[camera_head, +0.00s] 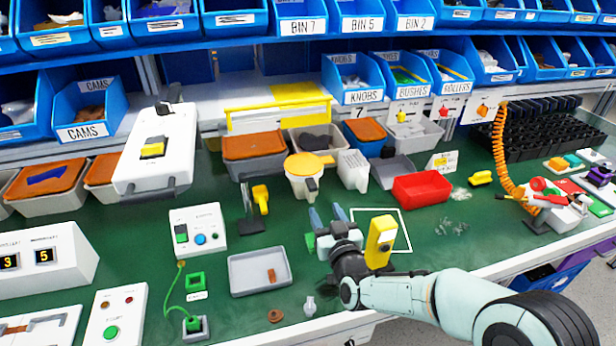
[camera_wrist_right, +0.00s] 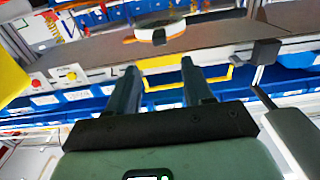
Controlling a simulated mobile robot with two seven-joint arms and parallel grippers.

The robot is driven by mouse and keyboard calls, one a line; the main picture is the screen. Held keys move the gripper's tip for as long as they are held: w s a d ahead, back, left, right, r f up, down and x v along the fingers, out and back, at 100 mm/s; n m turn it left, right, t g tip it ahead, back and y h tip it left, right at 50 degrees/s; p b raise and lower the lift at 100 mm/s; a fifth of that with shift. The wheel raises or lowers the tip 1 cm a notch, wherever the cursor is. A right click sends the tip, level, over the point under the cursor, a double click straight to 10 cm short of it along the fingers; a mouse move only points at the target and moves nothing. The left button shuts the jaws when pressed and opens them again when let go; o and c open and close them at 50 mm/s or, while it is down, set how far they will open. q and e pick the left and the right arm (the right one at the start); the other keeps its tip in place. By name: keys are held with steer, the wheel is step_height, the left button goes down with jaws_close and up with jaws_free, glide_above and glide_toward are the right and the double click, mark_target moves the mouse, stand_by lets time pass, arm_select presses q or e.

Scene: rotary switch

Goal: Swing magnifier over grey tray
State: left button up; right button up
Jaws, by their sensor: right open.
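I cannot make out a magnifier for certain. A round cream piece with a yellow top (camera_head: 304,165) and a dark grip stands at mid-table, but I cannot tell whether it is the magnifier. A shallow grey tray (camera_head: 236,285) lies at the front centre with a small brown-orange part inside, and nothing visible is over it. My right gripper (camera_head: 327,218) is to the right of that tray, above the green table, fingers pointing away from me. In the right wrist view its fingers (camera_wrist_right: 160,82) are apart with nothing between them. My left gripper is not in view.
A yellow device (camera_head: 381,240) stands close right of my right gripper. A white switch box (camera_head: 199,229) sits left of the tray's back edge. A red bin (camera_head: 421,188) and an orange coiled cord (camera_head: 502,150) are to the right. Blue bins line the back.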

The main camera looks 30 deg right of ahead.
mark_target(314, 188)
arm_select(q)
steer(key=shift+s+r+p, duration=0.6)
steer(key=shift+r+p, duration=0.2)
steer(key=shift+p, duration=0.15)
arm_select(e)
steer(key=x, duration=1.2)
steer(key=shift+w+r, duration=0.1)
steer(key=shift+w, duration=0.1)
jaws_close()
